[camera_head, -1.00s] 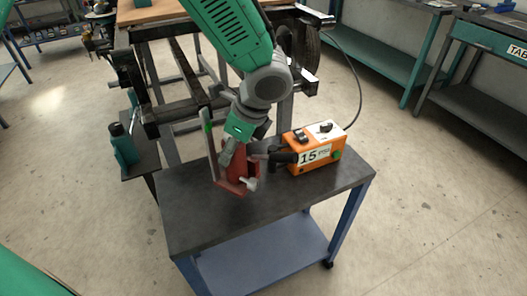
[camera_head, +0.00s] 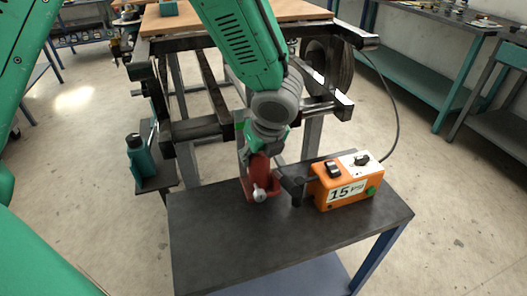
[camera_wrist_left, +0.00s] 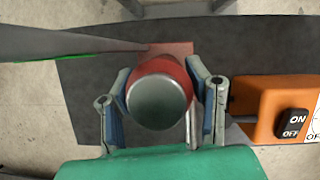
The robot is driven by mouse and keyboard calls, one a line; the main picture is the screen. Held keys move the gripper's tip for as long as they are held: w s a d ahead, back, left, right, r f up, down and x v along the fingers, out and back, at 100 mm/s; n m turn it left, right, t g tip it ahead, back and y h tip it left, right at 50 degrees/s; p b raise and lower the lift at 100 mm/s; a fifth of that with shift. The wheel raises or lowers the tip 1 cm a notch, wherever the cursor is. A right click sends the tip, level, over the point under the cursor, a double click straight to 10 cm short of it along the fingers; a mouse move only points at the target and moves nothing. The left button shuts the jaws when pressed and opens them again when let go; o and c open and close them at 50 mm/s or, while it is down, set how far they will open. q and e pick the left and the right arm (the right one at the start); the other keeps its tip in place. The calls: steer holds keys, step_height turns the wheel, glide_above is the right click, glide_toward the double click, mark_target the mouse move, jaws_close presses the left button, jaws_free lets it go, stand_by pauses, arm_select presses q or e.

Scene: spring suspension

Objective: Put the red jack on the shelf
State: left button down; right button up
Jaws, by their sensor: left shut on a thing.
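The red jack (camera_head: 262,181) is upright at the back of the dark cart top (camera_head: 225,250); I cannot tell whether its base touches the top. My left gripper (camera_head: 258,148) is above it with its fingers around the upper body. In the left wrist view, the fingers (camera_wrist_left: 160,95) are shut on the jack's red cylinder (camera_wrist_left: 158,68), which has a grey round end. Part of its red base (camera_wrist_left: 181,48) shows behind. A grey bar with a green edge extends left. The cart's blue lower shelf (camera_head: 300,278) is partly visible. My right gripper is not in view.
An orange box (camera_head: 345,185) marked 15 stands close to the jack's right, with a black part reaching toward it. A dark metal frame (camera_head: 195,128) stands behind the cart. A teal bottle (camera_head: 139,158) is on a small ledge at left. The front cart top is clear.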

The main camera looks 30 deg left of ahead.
mark_target(257, 168)
arm_select(q)
steer(key=shift+a+f, duration=0.35)
steer(key=shift+f, duration=0.1)
step_height(257, 168, down, 2)
steer(key=shift+d+f+b, duration=0.1)
steer(key=shift+d+b, duration=0.05)
steer(key=shift+b, duration=0.45)
steer(key=shift+d+f, duration=0.15)
steer(key=shift+f, duration=0.1)
steer(key=shift+w+d, duration=0.1)
steer(key=shift+d, duration=0.05)
steer(key=shift+d+r, duration=0.1)
steer(key=shift+d, duration=0.05)
steer(key=c, duration=0.8)
jaws_free()
steer(key=shift+s+a+f, duration=0.2)
steer(key=shift+a+f, duration=0.1)
steer(key=shift+a, duration=0.1)
